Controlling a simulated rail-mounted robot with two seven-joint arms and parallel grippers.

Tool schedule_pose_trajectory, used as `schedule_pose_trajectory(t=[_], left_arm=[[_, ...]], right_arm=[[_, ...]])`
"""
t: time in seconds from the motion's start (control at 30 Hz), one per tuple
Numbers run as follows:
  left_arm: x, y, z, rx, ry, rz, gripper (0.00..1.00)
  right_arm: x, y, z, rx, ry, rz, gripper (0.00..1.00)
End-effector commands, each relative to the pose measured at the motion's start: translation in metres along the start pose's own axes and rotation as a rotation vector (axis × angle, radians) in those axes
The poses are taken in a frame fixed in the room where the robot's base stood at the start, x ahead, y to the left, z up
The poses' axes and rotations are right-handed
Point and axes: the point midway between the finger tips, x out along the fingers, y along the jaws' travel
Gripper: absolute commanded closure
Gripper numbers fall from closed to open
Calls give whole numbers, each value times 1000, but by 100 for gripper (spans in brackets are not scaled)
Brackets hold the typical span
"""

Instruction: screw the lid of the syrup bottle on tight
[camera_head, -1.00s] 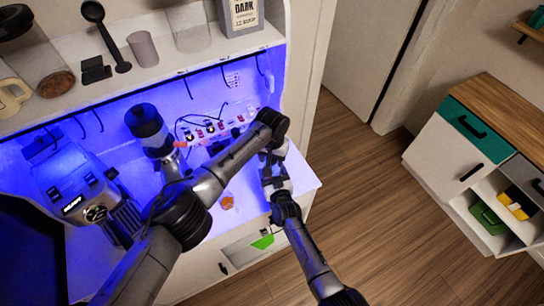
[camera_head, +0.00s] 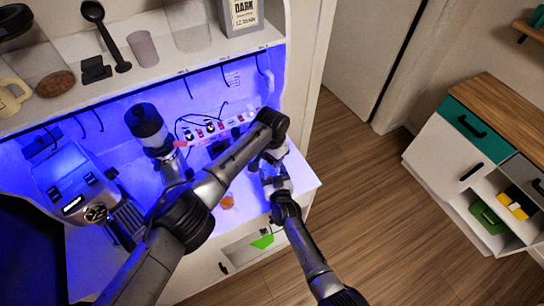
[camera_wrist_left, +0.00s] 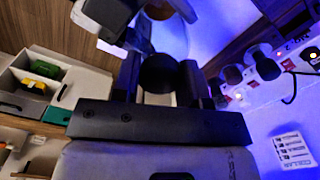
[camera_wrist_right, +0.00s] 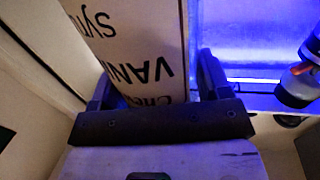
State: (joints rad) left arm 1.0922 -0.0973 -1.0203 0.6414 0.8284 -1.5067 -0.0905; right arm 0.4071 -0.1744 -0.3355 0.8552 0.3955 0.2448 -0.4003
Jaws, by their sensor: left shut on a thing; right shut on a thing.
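The syrup bottle (camera_wrist_right: 132,48), pale with dark "Syrup" and "VANILLA" lettering, fills the upper middle of the right wrist view. My right gripper (camera_wrist_right: 155,80) is shut on its body, a finger on each side. A round dark lid (camera_wrist_left: 158,73) shows in the left wrist view between the fingers of my left gripper (camera_wrist_left: 160,80), which is shut on it. In the head view my left gripper (camera_head: 272,154) is just above my right gripper (camera_head: 275,182), close together by the counter's right end. The bottle is mostly hidden there; the lid's seating on its neck cannot be seen.
A grinder (camera_head: 146,122) and an espresso machine (camera_head: 80,185) stand to the left on the blue-lit counter. A power strip (camera_head: 215,130) with plugs and cables runs along the back wall. An orange-brown item (camera_head: 227,202) lies near the front edge. Open floor lies right.

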Motion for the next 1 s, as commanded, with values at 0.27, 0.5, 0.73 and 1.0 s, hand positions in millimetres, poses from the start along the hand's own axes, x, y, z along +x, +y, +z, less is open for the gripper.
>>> schedule_pose_trajectory(t=[0.27, 0.5, 0.73, 1.0], left_arm=[[1, 0, 0, -2, -1, 0, 51], [0, 0, 0, -3, -1, 0, 34], [-4, 0, 0, -3, 1, 0, 34], [-35, 0, 0, -3, 3, 0, 34]], right_arm=[[0, 0, 1, 0, -2, 0, 96], [0, 0, 1, 0, -2, 0, 96], [0, 0, 1, 0, -2, 0, 96], [0, 0, 1, 0, -2, 0, 96]])
